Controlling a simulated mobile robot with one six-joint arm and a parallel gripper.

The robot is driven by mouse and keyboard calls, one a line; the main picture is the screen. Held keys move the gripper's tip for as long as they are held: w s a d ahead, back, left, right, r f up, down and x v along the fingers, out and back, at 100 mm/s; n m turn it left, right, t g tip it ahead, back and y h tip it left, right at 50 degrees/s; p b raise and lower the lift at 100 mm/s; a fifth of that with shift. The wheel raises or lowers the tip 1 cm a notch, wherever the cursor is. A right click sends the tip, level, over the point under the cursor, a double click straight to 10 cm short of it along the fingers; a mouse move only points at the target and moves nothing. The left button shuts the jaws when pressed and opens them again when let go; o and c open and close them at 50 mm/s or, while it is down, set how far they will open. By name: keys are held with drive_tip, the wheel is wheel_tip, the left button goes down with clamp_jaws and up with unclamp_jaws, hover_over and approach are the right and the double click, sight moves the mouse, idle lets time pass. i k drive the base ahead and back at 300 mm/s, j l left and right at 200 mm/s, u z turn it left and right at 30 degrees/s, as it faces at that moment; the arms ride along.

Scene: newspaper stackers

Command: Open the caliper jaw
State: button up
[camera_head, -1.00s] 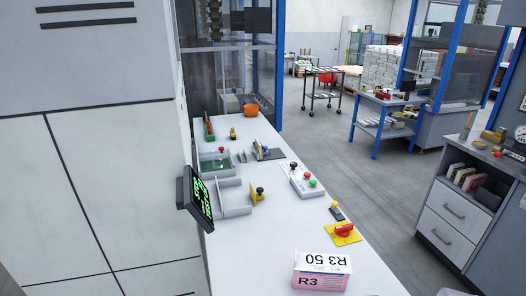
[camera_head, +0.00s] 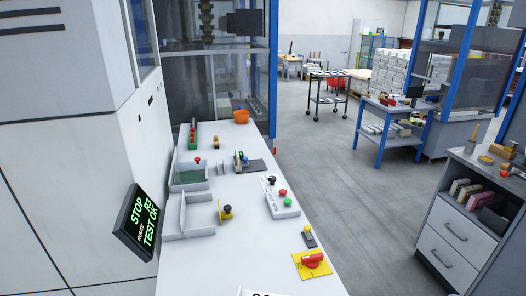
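No part is labelled as a caliper, so I cannot be sure which one is its jaw. On the white bench (camera_head: 225,262), a yellow plate with a black knob (camera_head: 226,212) stands upright at the right end of a grey walled fixture (camera_head: 197,232). Behind it, a small upright device with a yellow part (camera_head: 241,158) stands by a dark flat plate (camera_head: 255,166). My gripper is not in view.
A display (camera_head: 140,222) reads "STOP R3 TEST OK". A control box (camera_head: 280,198) has black, red and green knobs. A red rotary switch on yellow (camera_head: 313,261) sits near the bench's right edge. An orange bowl (camera_head: 241,117) is at the far end.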

sight(244, 162)
drive_tip(key=i+l, duration=0.2)
drive_tip(key=l, duration=0.15)
drive_tip(key=i+l+u, duration=0.1)
drive_tip(key=i+l, duration=0.3)
drive_tip(key=l, duration=0.25)
drive_tip(key=i+l, duration=0.15)
drive_tip(key=l, duration=0.2)
drive_tip(key=i+l+u, duration=0.1)
drive_tip(key=l, duration=0.25)
drive_tip(key=i+u, duration=0.2)
drive_tip(key=i, duration=0.3)
drive_tip(key=i+u, duration=0.25)
drive_tip(key=i, duration=0.3)
drive_tip(key=i+l+u, duration=0.2)
drive_tip(key=i, duration=0.3)
drive_tip(key=i+l+u, duration=0.25)
drive_tip(key=i, duration=0.25)
drive_tip(key=i+l+u, duration=0.2)
drive_tip(key=i, duration=0.3)
